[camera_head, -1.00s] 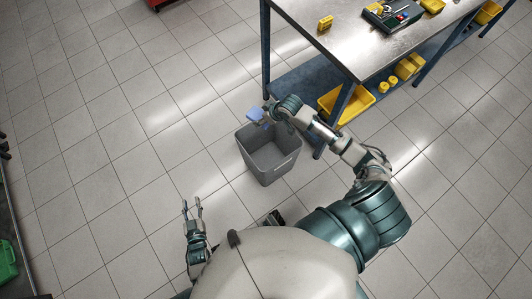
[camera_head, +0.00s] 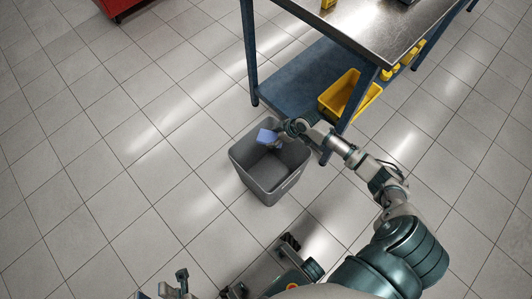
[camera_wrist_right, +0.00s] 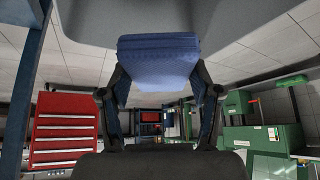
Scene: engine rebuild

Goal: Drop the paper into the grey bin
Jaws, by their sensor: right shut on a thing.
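The paper is a blue folded wad (camera_head: 267,136), which also shows large in the right wrist view (camera_wrist_right: 158,62). My right gripper (camera_head: 278,138) is shut on it and holds it over the mouth of the grey bin (camera_head: 268,190). The bin stands upright on the floor, and its grey wall fills the top of the right wrist view (camera_wrist_right: 245,22). In the right wrist view the two fingers grip the paper from both sides. My left gripper (camera_head: 173,284) is at the bottom left of the head view, its fingers apart and empty, partly cut off by the edge.
A metal-topped workbench (camera_head: 350,30) with a blue lower shelf stands behind the bin, one leg close to my right forearm. A yellow tray (camera_head: 350,98) rests on the shelf. A red cabinet (camera_head: 118,8) is at the top left. The tiled floor left of the bin is clear.

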